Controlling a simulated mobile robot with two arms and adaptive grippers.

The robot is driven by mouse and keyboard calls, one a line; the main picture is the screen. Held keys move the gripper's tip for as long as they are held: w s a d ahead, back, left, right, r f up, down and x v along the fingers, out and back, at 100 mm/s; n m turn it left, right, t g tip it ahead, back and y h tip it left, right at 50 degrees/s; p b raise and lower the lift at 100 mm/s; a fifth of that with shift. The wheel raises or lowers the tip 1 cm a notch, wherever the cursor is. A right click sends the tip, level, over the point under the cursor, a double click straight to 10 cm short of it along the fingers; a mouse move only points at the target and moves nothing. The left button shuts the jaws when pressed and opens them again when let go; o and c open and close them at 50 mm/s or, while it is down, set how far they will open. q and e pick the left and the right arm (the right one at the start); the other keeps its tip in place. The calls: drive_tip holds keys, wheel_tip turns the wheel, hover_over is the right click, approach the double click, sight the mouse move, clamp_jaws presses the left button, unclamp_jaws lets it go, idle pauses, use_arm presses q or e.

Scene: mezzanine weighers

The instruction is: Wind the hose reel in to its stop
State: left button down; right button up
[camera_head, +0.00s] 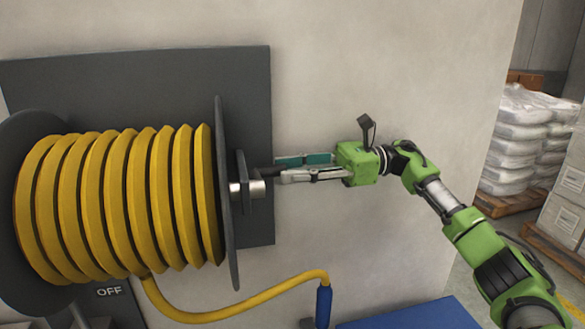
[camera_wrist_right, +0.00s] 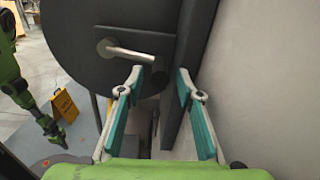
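The hose reel (camera_head: 120,205) is wound with several turns of thick yellow hose between dark round flanges, and one flange (camera_wrist_right: 85,45) shows in the right wrist view. A metal crank arm (camera_wrist_right: 125,50) ends in a dark grip (camera_wrist_right: 157,78); the grip (camera_head: 264,172) also shows beside the reel in the head view. My right gripper (camera_wrist_right: 159,74) is open. The dark grip shows between its fingertips, with gaps at both sides. A yellow hose tail leads to a blue end piece (camera_head: 323,305). My left gripper (camera_wrist_right: 55,136) is small and distant, its fingers unclear.
A dark wall plate (camera_head: 245,120) stands behind the reel, close to my right gripper's fingers. A blue surface (camera_head: 410,317) lies below. Pallets with stacked white sacks (camera_head: 520,140) stand at right. A yellow floor sign (camera_wrist_right: 65,105) stands at left.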

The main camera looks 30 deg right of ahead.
clamp_jaws()
drive_tip(key=shift+r+b, duration=0.3)
drive_tip(key=shift+r, duration=0.05)
drive_tip(key=shift+r, duration=0.1)
